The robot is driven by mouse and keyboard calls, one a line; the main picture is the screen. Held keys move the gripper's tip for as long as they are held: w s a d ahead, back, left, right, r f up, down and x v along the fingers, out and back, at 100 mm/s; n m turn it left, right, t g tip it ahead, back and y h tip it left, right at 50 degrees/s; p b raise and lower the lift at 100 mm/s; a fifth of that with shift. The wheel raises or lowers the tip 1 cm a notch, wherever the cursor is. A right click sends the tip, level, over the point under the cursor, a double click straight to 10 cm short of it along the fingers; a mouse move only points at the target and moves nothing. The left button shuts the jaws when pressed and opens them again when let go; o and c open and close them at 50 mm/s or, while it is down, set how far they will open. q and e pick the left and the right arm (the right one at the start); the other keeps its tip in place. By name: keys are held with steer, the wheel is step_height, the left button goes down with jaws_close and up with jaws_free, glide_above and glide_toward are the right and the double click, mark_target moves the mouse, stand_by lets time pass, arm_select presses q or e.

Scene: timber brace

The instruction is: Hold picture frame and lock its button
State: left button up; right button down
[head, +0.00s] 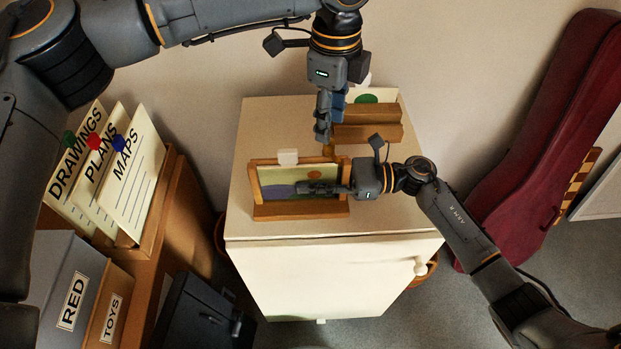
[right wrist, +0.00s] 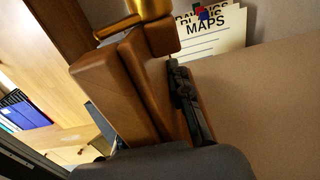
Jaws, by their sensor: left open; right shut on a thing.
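The wooden picture frame (head: 262,211) stands near the front of the white cabinet top, with a landscape picture in it. A white tab (head: 288,157) shows at its top edge. A small gold piece (head: 328,151) shows near its top right corner; a gold part (right wrist: 148,12) also appears beside the wood in the right wrist view. My right gripper (head: 308,188) reaches in from the right across the picture and is shut on the frame, whose wood (right wrist: 120,95) fills the wrist view. My left gripper (head: 323,136) points down, open, just above the gold piece; whether it touches is unclear.
A second wooden piece (head: 368,132) with a green-spotted panel stands behind, close to my left gripper. The white cabinet (head: 400,215) has free top at right. A shelf with file cards (head: 133,178) is at left; a red instrument case (head: 535,150) leans at right.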

arm_select(q)
steer(key=shift+f, duration=2.25)
steer(key=c, duration=0.8)
steer(key=m, duration=0.5)
steer(key=shift+m, duration=0.3)
steer(key=o, duration=0.8)
